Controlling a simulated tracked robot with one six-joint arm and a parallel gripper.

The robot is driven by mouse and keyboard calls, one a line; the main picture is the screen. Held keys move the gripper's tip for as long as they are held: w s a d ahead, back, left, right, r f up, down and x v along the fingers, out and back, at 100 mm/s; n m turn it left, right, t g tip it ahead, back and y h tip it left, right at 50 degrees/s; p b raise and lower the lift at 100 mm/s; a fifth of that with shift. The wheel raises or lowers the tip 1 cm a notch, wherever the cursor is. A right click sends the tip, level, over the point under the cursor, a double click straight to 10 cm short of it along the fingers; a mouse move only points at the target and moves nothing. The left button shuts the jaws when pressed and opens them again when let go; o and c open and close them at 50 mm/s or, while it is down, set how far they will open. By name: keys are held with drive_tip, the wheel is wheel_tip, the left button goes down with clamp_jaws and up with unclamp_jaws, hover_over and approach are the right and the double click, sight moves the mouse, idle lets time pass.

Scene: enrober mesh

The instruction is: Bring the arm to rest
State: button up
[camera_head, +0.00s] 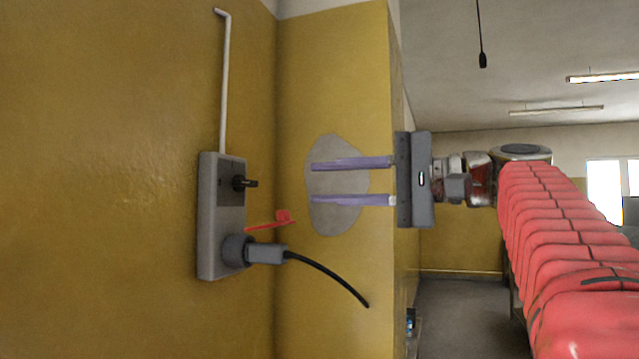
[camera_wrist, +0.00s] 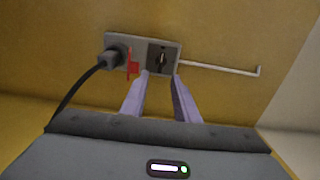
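My gripper (camera_head: 313,182) is at the end of my arm, which reaches in from the right in a red ribbed sleeve. Its two purple fingers point left and stand parallel with a clear gap and nothing between them. In the head view the fingertips are apart from the grey wall box (camera_head: 208,218), to the right of it. In the wrist view my gripper (camera_wrist: 160,75) shows the same open gap, with the box (camera_wrist: 142,43) beyond the fingertips. The black switch knob (camera_wrist: 161,57) on the box shows just past the gap.
A grey plug (camera_head: 265,254) with a black cable (camera_head: 330,273) sits in the box's lower part. A red tag (camera_head: 268,221) sticks out above it. A white pipe (camera_head: 225,80) runs up the yellow wall (camera_head: 120,120). A pale patch (camera_head: 338,220) marks the wall behind the fingers.

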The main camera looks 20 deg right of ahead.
drive_tip(key=shift+d, duration=0.1)
idle(0.5)
drive_tip(key=w+d+f+m+h, duration=0.1)
drive_tip(key=w+d+f+h, duration=0.15)
drive_tip(key=f, duration=0.35)
drive_tip(key=w+d+f+m+h, duration=0.2)
drive_tip(key=d+f+h, duration=0.15)
drive_tip(key=f, duration=0.25)
wheel_tip(320, 180, down, 16)
drive_tip(key=s+g+h, duration=0.1)
drive_tip(key=g+h, duration=0.2)
drive_tip(key=s+a+f+n+g+h, duration=0.1)
drive_tip(key=s+a+f+n, duration=0.1)
drive_tip(key=s+f, duration=0.35)
drive_tip(key=s+a+f+n+g+h, duration=0.2)
drive_tip(key=a+f+n, duration=0.1)
drive_tip(key=f, duration=0.5)
drive_tip(key=s+a+f+n+g+h, duration=0.1)
drive_tip(key=s+a+f+n, duration=0.1)
drive_tip(key=s+f, duration=0.35)
drive_tip(key=s+a+f+n, duration=0.4)
drive_tip(key=a+f, duration=0.2)
drive_tip(key=a, duration=0.2)
drive_tip(key=shift+s+f+n, duration=0.15)
drive_tip(key=shift+s+n, duration=0.25)
